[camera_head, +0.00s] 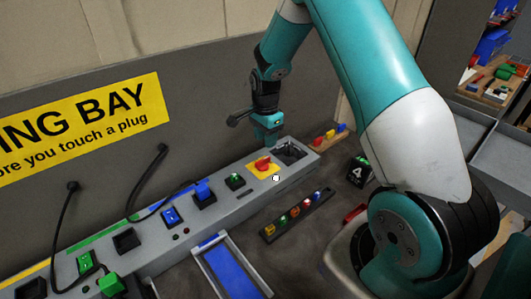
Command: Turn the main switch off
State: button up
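The main switch appears to be the red rotary knob (263,162) on a yellow square plate (266,173), set in the top of the long grey panel (225,212) near its right end. The knob's exact angle is too small to read. My gripper (269,143) points downward, just above and behind the switch in the picture, and looks apart from the knob. Its teal fingers are small and partly merge together, so the gap between them is unclear. I see nothing held in it.
A dark recess (289,152) lies right of the switch. Blue and green plugs (203,190) with black cables sit along the panel to the left. A black strip of coloured pieces (297,214) and a blue tray (232,268) lie in front. The wall stands close behind.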

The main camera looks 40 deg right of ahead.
aim_at(265, 158)
notch_tip(265, 158, down, 8)
jog(key=shift+r+p, duration=0.1)
jog(key=shift+p, duration=0.85)
grip_shut()
